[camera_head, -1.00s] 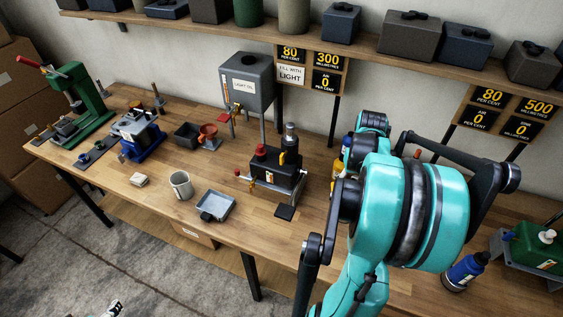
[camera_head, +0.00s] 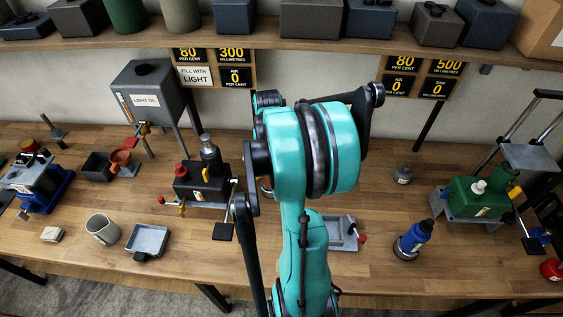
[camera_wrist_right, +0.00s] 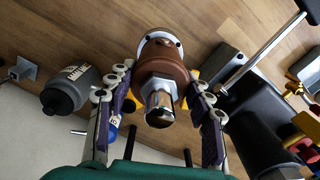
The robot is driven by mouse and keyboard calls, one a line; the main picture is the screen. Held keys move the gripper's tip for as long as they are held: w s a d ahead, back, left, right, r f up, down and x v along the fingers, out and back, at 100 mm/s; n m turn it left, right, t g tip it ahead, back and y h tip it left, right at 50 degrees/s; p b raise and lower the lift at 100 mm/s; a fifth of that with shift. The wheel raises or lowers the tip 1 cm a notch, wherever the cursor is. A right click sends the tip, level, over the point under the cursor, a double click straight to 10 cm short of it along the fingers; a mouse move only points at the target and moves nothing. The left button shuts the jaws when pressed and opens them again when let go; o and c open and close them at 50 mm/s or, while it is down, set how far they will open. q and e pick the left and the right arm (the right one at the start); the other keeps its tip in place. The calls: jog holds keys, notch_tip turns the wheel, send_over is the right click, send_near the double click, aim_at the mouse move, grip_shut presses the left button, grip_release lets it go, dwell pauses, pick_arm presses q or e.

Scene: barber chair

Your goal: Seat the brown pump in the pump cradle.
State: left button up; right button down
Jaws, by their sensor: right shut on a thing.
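In the right wrist view my right gripper (camera_wrist_right: 158,108) is shut on the brown pump (camera_wrist_right: 165,75). The pump is a reddish-brown rounded body with a pale ring and a bright metal stem facing the camera. One finger lies on each side of it. In the head view my teal right arm hides the gripper and the pump. A grey tray-like holder (camera_head: 348,246) with a red knob shows partly beside the arm; it may be the pump cradle, but I cannot tell for sure. My left gripper is not in view.
A black unit with a red cap (camera_head: 203,187) stands left of my arm. A green unit (camera_head: 478,197) sits in a grey stand at the right. A blue bottle (camera_head: 414,238), a mug (camera_head: 102,229) and a grey tray (camera_head: 148,241) stand near the front.

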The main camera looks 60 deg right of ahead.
aim_at(254, 169)
jog(key=w+f, duration=0.1)
jog(key=w+a+f, duration=0.1)
jog(key=w, duration=0.1)
jog(key=w+a+f, duration=0.1)
jog(key=w, duration=0.1)
jog(key=shift+w+a+f, duration=0.1)
jog(key=shift+a+f, duration=0.1)
notch_tip(254, 169, down, 4)
jog(key=shift+b, duration=0.6)
jog(key=shift+f, duration=0.1)
jog(key=c, duration=0.6)
grip_release()
jog(key=shift+c, duration=0.2)
jog(key=shift+a, duration=0.1)
